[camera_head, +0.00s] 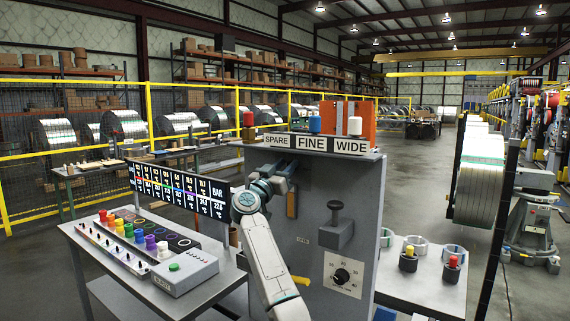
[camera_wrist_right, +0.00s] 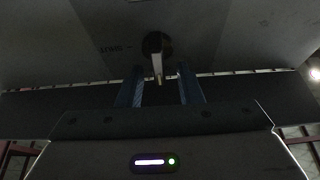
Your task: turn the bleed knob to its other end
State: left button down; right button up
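In the right wrist view a round black knob (camera_wrist_right: 157,44) with a pale bar pointing toward me sits on a dark grey panel, with small upside-down lettering beside it that I cannot read for sure. I take it for the bleed knob. My right gripper (camera_wrist_right: 160,70) is open, its two blue fingers on either side of the bar with a gap on each side. In the head view my right gripper (camera_head: 288,172) is at the upper left of the grey cabinet (camera_head: 355,190); the knob is hidden there. My left gripper is not in view.
The cabinet front has a black plunger handle (camera_head: 335,212) and a numbered dial (camera_head: 341,276). Labelled SPARE, FINE and WIDE plates (camera_head: 311,143) line its top. A console (camera_head: 185,269) with coloured buttons stands left, below a display (camera_head: 178,190). A side table (camera_head: 425,282) holds rings.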

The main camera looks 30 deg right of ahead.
jog(key=shift+c, duration=0.2)
grip_shut()
jog(key=shift+m, duration=0.5)
jog(key=m+g+b, duration=0.1)
jog(key=m+g, duration=0.1)
jog(key=m, duration=0.4)
jog(key=m+g+y+b, duration=0.1)
jog(key=m+g, duration=0.2)
jog(key=m, duration=0.2)
jog(key=s+f+m+g+b, duration=0.1)
jog(key=m+g+b, duration=0.1)
jog(key=m, duration=0.4)
jog(key=shift+d+m+g+y, duration=0.25)
jog(key=shift+m+g+y, duration=0.05)
jog(key=shift+g, duration=0.2)
jog(key=shift+f+m+y+b, duration=0.2)
jog(key=shift+m+y, duration=0.15)
jog(key=shift+m, duration=0.6)
jog(key=shift+f+m+y+b, duration=0.1)
jog(key=shift+m+y+b, duration=0.2)
jog(key=shift+m, duration=0.65)
jog(key=shift+s, duration=0.1)
